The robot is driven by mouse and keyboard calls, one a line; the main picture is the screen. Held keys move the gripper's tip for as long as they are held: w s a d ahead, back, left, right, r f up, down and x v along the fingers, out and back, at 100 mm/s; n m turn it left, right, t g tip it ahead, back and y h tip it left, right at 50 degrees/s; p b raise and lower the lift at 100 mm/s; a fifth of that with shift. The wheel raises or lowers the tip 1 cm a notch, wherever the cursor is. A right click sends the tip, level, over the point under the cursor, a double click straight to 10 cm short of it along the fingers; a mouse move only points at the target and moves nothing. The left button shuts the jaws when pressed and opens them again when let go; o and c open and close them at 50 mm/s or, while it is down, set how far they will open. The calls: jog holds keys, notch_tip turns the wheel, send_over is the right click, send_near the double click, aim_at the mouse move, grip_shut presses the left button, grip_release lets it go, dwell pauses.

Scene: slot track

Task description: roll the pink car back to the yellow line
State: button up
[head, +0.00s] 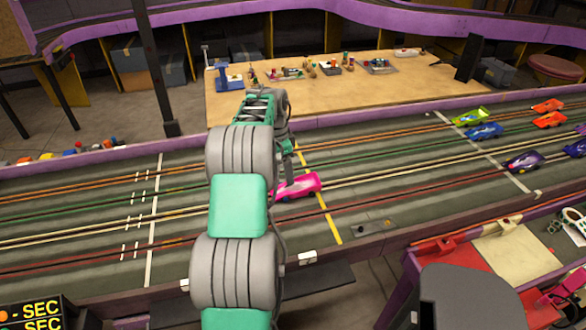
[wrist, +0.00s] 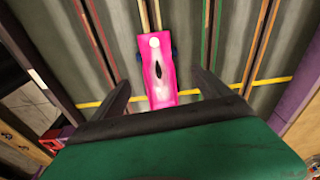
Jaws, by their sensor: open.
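The pink car (head: 304,184) sits on the track at the yellow line (head: 328,220), partly hidden behind my arm in the head view. In the wrist view the pink car (wrist: 158,80) lies lengthwise along a pair of tan rails. Its lower end overlaps the yellow line (wrist: 90,104), and most of its body lies beyond the line. My gripper (wrist: 157,76) is open, with one dark finger on each side of the car and a visible gap at both sides.
Other cars, including a green one (head: 470,116), a blue one (head: 485,131) and a dark purple one (head: 524,161), stand at the right near a white line (head: 490,155). Another white line (head: 153,220) crosses the track at left. The nearby lanes look clear.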

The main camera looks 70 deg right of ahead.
aim_at(317, 180)
jog(key=shift+s+d+f+m, duration=0.25)
jog(key=shift+s, duration=0.3)
jog(key=shift+s+d+f+m, duration=0.25)
jog(key=shift+s, duration=0.3)
jog(key=shift+s+d+f, duration=0.1)
jog(key=shift+s+f, duration=0.15)
jog(key=shift+f, duration=0.05)
jog(key=f, duration=0.4)
jog(key=f+p, duration=0.1)
jog(key=f, duration=0.2)
jog(key=shift+s+d+f, duration=0.1)
jog(key=shift+s+d, duration=0.1)
jog(key=shift+s, duration=0.1)
jog(key=shift+w, duration=0.1)
jog(key=c, duration=1.6)
jog(key=shift+s+d+b, duration=0.25)
jog(key=shift+s+d, duration=0.25)
jog(key=shift+s, duration=0.4)
jog(key=shift+s+d+b, duration=0.25)
jog(key=shift+s+d, duration=0.25)
jog(key=shift+s, duration=0.35)
jog(key=shift+c, duration=0.2)
jog(key=shift+s+d, duration=0.5)
jog(key=shift+s, duration=0.4)
jog(key=shift+s+d, duration=0.5)
jog(key=shift+s, duration=0.35)
